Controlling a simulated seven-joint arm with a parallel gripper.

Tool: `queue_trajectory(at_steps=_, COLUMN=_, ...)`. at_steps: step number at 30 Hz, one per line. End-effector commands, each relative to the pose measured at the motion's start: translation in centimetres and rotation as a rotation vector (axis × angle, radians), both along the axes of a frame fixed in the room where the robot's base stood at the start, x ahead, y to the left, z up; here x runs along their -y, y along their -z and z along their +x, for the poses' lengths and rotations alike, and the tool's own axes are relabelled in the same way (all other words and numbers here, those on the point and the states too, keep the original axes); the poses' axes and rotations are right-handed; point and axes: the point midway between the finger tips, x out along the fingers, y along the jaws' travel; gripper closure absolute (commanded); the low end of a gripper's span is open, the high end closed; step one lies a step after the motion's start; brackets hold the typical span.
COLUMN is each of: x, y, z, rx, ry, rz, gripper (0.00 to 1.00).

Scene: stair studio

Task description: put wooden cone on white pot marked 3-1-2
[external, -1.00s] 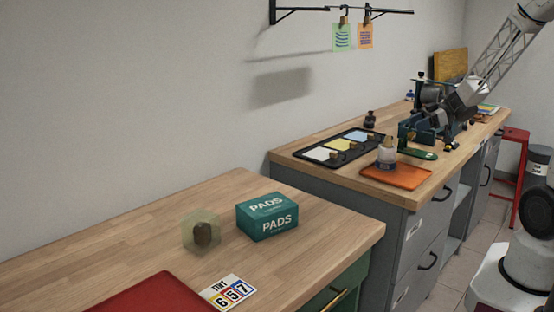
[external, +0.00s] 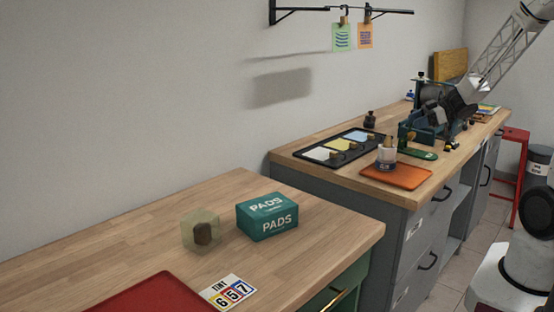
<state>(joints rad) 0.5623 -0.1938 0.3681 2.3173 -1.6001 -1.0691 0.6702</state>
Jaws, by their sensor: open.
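A small white pot (external: 387,157) with a dark band stands at the back of an orange tray (external: 397,177) on the far bench. A tan, wooden-looking piece (external: 388,142) shows at its top; I cannot tell if this is the cone. The marking on the pot is too small to read. My gripper (external: 434,113) is dark and open, above and to the right of the pot, in front of the blue-green machine. Its fingertips are hard to separate from the machine, and I see nothing held in it.
The blue-green machine (external: 408,133) stands close by my gripper. A black tray (external: 323,158) with coloured cards lies left of the pot, and a small dark bottle (external: 370,119) stands behind. The near bench holds a PADS box (external: 267,217), a translucent cube (external: 188,232) and a red mat (external: 150,297).

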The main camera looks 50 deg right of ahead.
Motion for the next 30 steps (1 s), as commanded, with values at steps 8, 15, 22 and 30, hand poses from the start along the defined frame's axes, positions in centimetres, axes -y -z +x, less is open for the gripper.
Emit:
queue_trajectory(at_steps=8, x=0.0, y=-3.2, z=2.2, rx=0.053, ry=0.231, rz=-0.165, gripper=0.48)
queue_trajectory(at_steps=15, x=0.3, y=-6.5, z=2.1, rx=0.03, ry=0.49, rz=-0.296, gripper=0.48)
queue_trajectory(at_steps=22, x=-0.2, y=-8.7, z=-0.6, rx=-0.077, ry=0.699, rz=-0.367, gripper=0.48)
queue_trajectory(at_steps=30, x=-2.7, y=-9.6, z=-6.3, rx=-0.305, ry=0.849, rz=-0.383, gripper=0.48)
